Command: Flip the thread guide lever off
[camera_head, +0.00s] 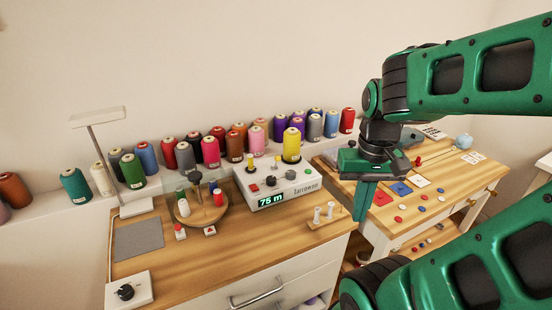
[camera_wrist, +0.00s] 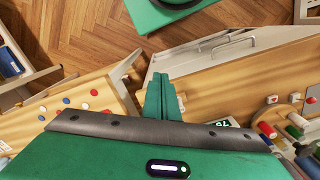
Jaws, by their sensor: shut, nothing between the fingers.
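The white winding machine (camera_head: 270,202), marked "Tarrowen" with a display reading "75 m", stands at the back of the wooden table. Its top carries a red button, a dark knob (camera_head: 272,181), small yellow-topped parts (camera_head: 251,160) and a yellow thread cone (camera_head: 291,146). I cannot tell which small part is the thread guide lever, nor its position. My gripper (camera_head: 360,214) is shut and empty, pointing down to the right of the machine, above the gap between the two tables and apart from everything. Its green fingers also show in the wrist view (camera_wrist: 160,80); the lever cannot be made out there.
A round wooden spool stand (camera_head: 203,212), a peg block with white spools (camera_head: 324,219) and a lamp (camera_head: 97,116) stand on the left table. Several thread cones line the wall shelf. The right table (camera_head: 385,222) holds buttons and cloth squares. Space above the left table's front is clear.

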